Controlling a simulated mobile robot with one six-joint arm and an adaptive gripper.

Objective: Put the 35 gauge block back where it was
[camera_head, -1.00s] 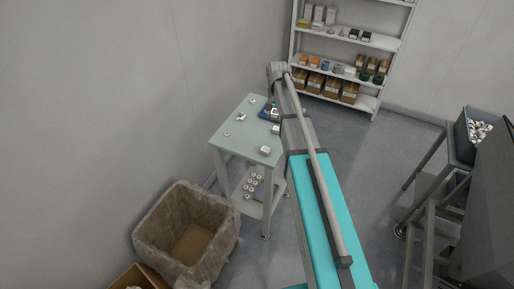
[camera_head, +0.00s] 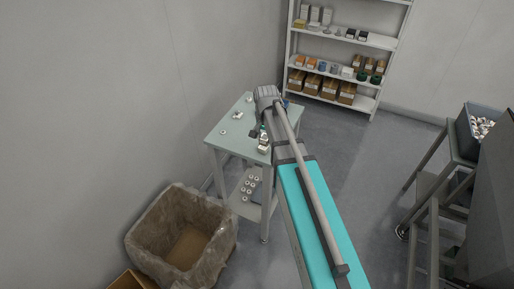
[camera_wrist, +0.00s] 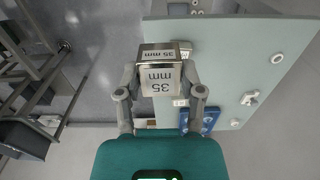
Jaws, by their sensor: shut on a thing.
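The 35 gauge block (camera_wrist: 160,78) is a shiny metal block marked "35 mm". It fills the middle of the wrist view. My gripper (camera_wrist: 159,84) is shut on it, with one finger on each side. The block is over or near the edge of the pale green table (camera_wrist: 255,25); I cannot tell its height. In the head view, my gripper (camera_head: 259,131) is small and dark above the table's right side. Pale blocks show close to it there, and I cannot tell which is the held one.
Another metal block (camera_wrist: 185,47) shows partly behind the held one. A blue tray (camera_wrist: 208,121) lies on the table, partly hidden. Small metal parts (camera_wrist: 250,98) and a ring (camera_wrist: 277,58) are on the tabletop. A lined bin (camera_head: 150,233) stands in front of the table.

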